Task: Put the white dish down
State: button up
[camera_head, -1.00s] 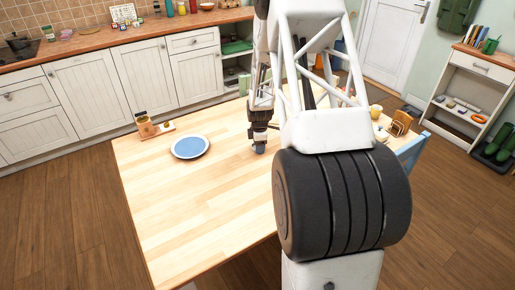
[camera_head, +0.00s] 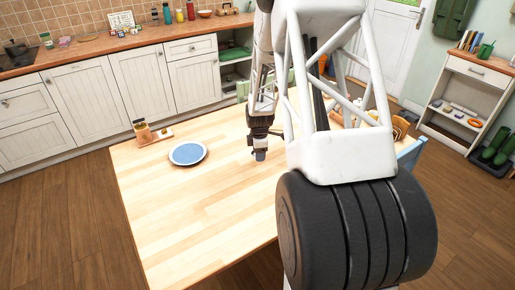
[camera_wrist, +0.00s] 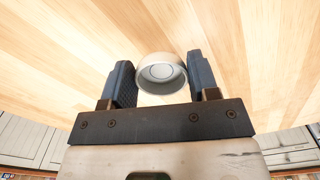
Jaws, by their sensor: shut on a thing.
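The white dish (camera_wrist: 162,73) is small, round and bowl-like. In the wrist view it sits between the two fingers of my gripper (camera_wrist: 160,80), which is shut on it. Its open side and inner base ring face the wrist camera, with pale wood behind it. In the head view my gripper (camera_head: 260,155) points down over the wooden table (camera_head: 190,210), right of the blue plate; I cannot make out the dish there. The gap between dish and table cannot be judged.
A blue plate with a white rim (camera_head: 187,153) lies on the table left of my gripper. A jar on a small board (camera_head: 143,131) stands at the table's far left corner. The front and middle of the table are clear. My arm hides much of the right side.

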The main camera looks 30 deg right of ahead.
jog(key=s+a, duration=0.1)
jog(key=s, duration=0.2)
jog(key=s+a, duration=0.2)
jog(key=s, duration=0.1)
jog(key=s+a+r, duration=0.1)
jog(key=s, duration=0.2)
jog(key=shift+s+a, duration=0.15)
jog(key=shift+s, duration=0.2)
dwell(0.6)
